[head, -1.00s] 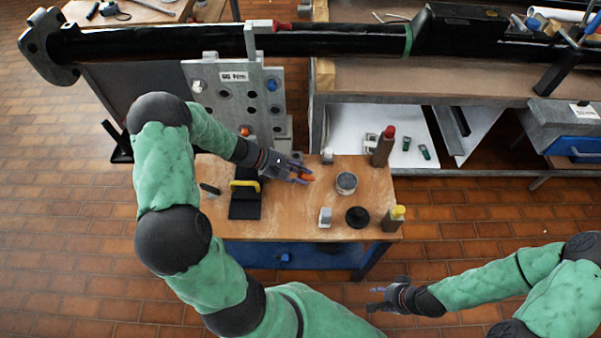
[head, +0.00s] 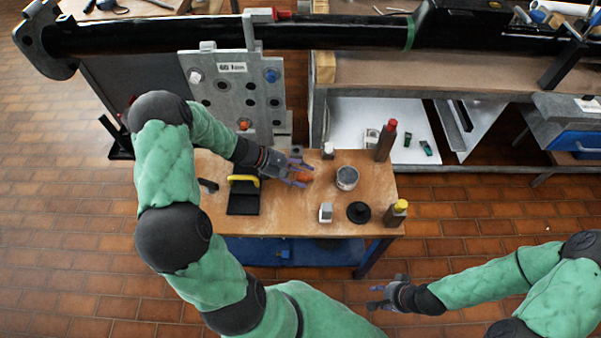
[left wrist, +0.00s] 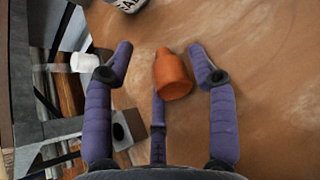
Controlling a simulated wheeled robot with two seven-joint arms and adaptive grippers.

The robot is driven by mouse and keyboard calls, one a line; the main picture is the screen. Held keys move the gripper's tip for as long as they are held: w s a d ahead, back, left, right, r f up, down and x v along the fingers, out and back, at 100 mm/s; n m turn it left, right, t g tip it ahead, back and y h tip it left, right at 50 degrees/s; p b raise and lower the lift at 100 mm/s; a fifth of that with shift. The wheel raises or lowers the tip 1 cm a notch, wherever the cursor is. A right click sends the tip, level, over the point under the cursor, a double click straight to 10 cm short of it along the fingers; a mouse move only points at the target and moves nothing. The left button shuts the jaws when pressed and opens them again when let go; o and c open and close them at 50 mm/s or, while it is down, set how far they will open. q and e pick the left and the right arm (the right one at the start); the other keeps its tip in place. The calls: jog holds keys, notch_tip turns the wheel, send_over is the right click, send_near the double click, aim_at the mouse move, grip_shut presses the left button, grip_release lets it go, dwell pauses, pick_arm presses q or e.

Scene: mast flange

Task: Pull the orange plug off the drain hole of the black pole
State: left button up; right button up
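The black pole (head: 330,38) runs lengthwise across the back, with a grey flange (head: 36,44) at its left end. No drain hole can be made out on it. An orange plug-like piece (head: 300,175) is at my left gripper (head: 299,172), over the wooden bench. In the left wrist view the orange piece (left wrist: 173,74) lies between the spread fingers of my left gripper (left wrist: 166,64), with a clear gap to the left finger. Whether it rests on the bench or touches a finger is unclear. My right gripper (head: 378,297) is low at right, away from everything, its fingers apparently apart.
The bench (head: 290,220) carries a grey can (head: 347,178), a red-capped bottle (head: 386,141), a yellow-capped bottle (head: 396,214), a black disc (head: 358,212) and a black yellow-handled item (head: 243,195). A grey holed plate (head: 237,100) stands behind. Brick floor lies open at right.

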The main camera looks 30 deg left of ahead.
pick_arm(q)
jog(key=v, duration=1.2)
pick_arm(e)
jog(key=shift+r, duration=0.1)
dwell(0.6)
